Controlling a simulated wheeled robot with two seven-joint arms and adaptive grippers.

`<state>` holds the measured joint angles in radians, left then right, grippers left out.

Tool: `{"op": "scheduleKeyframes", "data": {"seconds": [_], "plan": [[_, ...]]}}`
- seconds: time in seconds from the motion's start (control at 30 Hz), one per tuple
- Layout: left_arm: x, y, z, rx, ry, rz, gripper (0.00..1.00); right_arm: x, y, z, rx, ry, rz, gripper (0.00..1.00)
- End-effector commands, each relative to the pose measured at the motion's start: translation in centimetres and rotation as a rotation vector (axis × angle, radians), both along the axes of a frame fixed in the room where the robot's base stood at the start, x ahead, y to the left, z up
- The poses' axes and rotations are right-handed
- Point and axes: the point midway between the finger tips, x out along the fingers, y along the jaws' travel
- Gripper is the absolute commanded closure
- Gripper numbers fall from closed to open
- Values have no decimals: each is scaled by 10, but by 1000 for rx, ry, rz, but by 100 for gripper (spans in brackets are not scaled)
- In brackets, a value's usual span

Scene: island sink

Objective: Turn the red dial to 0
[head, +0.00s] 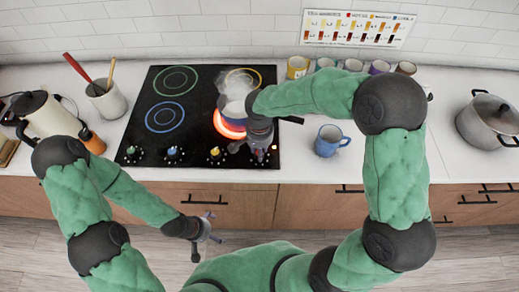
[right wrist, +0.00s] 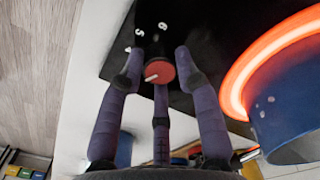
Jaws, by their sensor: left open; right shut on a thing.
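The red dial (right wrist: 159,73) is at the front right of the black stove (head: 145,125). In the right wrist view, the purple fingers of my right gripper (right wrist: 160,70) close around it, and its white pointer line points left and slightly down. White digits that look like 4, 5 and 6 show beside the dial; a 0 is not visible. In the head view, my right gripper (head: 256,150) reaches down over the front right corner and mostly hides the dial. My left gripper (head: 207,230) is open and empty, in front of the counter.
A burner ring (head: 222,128) glows red under a steaming blue pot (right wrist: 292,105), close to my right gripper. A blue mug (head: 327,142) stands right of the stove. Several mugs line the back wall. A lidded pot (head: 487,122) stands at far right, and a utensil crock (head: 106,100) at left.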

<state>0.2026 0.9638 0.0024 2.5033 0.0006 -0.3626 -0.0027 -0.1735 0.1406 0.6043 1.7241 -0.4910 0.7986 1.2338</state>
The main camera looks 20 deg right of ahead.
Motion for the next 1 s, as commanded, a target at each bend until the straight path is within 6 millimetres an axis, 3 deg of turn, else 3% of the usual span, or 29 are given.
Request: {"op": "scheduleKeyframes", "data": {"seconds": [1.0], "plan": [[0,0,34,0,0,0,1,0,0,1,1,1,931,99]]}}
